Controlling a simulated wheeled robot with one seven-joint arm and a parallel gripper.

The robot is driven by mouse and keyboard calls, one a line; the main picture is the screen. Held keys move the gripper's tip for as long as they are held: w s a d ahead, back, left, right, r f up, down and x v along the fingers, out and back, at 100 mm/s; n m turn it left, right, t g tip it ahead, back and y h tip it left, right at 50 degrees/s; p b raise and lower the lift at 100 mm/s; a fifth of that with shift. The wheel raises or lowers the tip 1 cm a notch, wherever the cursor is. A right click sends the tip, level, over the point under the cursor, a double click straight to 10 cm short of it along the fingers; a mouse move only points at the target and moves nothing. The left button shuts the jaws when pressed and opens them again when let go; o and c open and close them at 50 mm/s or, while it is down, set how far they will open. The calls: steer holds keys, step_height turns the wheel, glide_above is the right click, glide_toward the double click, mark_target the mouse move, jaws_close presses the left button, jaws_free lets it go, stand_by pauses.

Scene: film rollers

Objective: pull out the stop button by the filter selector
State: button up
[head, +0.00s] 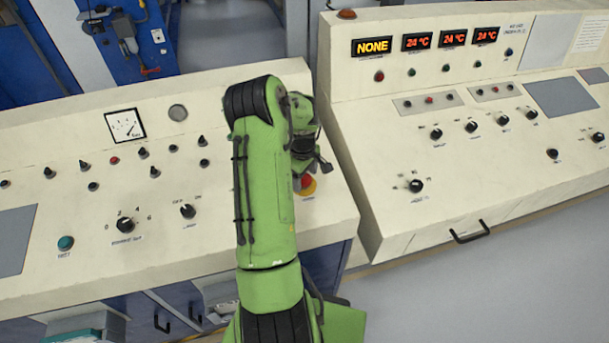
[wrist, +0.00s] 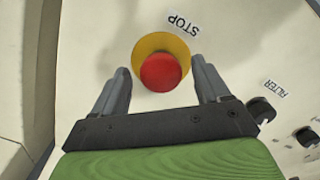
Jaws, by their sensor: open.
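The stop button is a red mushroom head (wrist: 160,73) on a yellow round base, with a STOP label (wrist: 184,22) beside it in the wrist view. In the head view the stop button (head: 307,182) shows just right of my green arm, partly hidden by it. My gripper (wrist: 160,75) is open, with one finger on each side of the red head. Gaps show between the fingers and the head, and I see no contact. The filter selector (wrist: 261,110) is a black knob by a FILTER label, to the right of my gripper in the wrist view.
The left console (head: 60,240) carries several black knobs and a green button (head: 65,243). A second console (head: 480,170) with red displays stands to the right across a narrow gap. My arm crosses over the left console.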

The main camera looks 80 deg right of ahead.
mark_target(303, 181)
jaws_close()
steer(key=shift+r, duration=0.75)
jaws_free()
steer(key=shift+a, duration=0.1)
step_height(303, 181, up, 16)
steer(key=shift+w+a+p, duration=0.15)
steer(key=shift+a+p, duration=0.25)
steer(key=shift+a, duration=0.05)
steer(key=shift+f, duration=0.1)
